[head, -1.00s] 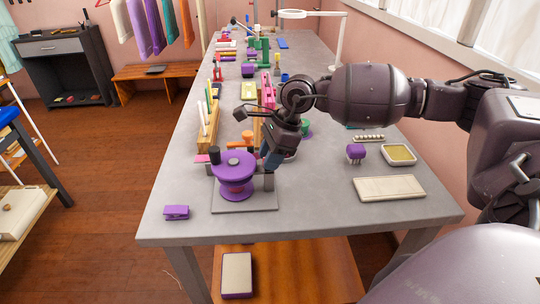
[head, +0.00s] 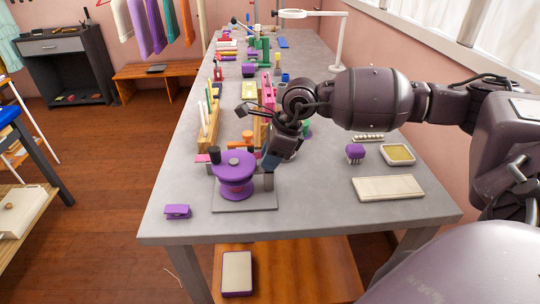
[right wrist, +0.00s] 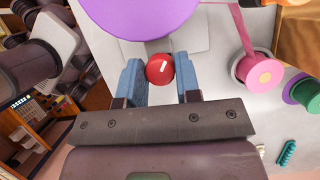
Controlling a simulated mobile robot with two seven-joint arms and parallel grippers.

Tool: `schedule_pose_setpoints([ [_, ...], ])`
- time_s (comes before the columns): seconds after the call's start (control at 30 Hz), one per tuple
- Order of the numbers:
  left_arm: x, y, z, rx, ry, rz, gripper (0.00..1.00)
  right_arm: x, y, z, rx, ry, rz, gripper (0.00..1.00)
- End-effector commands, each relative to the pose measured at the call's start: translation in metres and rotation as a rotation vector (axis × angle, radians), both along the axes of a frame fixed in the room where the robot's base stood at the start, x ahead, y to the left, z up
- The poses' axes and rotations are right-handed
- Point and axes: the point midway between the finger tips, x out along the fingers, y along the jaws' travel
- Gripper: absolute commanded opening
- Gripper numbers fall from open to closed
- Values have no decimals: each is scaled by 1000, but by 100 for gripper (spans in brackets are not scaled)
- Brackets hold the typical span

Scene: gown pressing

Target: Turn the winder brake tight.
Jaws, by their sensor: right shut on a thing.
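The winder has a purple round top (head: 235,165) with a dark upright handle, and stands on a grey base plate (head: 245,202) near the table's front left. Its purple top also shows at the upper edge of the right wrist view (right wrist: 140,14). The brake is a small red knob (right wrist: 160,68) with a white mark, beside the winder. My right gripper (right wrist: 160,76) is shut on this knob, with a blue fingertip on either side. In the head view my right gripper (head: 270,161) is at the winder's right side and the knob is hidden. My left gripper is not in view.
A small purple clamp-like piece (head: 177,211) lies left of the winder. A pale flat block (head: 388,187), a purple pronged piece (head: 355,152) and a tray (head: 398,155) lie to the right. A pink spool (right wrist: 263,72) is close by the gripper. The front middle of the table is clear.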

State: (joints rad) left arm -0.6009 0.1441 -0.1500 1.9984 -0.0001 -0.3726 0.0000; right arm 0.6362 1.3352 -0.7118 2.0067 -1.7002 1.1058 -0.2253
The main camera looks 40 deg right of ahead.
Motion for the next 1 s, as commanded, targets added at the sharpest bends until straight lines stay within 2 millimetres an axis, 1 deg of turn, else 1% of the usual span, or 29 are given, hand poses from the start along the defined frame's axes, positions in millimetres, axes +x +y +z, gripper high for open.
schedule_pose_setpoints([
  [0.07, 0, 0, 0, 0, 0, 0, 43, 0, 0, 0, 2, 0, -1, 7],
  [0.1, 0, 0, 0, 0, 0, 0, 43, 0, 0, 0, 2, 0, -1, 34],
  [0.23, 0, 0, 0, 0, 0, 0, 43, 0, 0, 0, 1, 0, 0, 54],
  [0.27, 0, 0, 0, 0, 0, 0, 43, 0, 0, 0, 1, 0, 0, 55],
  [0.5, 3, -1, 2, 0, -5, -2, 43, 0, 0, 1, 1, 0, 0, 55],
  [0.63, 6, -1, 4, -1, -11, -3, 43, -1, -3, 7, 0, -1, 0, 55],
  [0.77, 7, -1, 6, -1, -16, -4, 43, -5, -8, 24, -1, -3, 0, 55],
  [1.0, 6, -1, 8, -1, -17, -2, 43, -15, -23, 65, -2, -2, -1, 55],
])
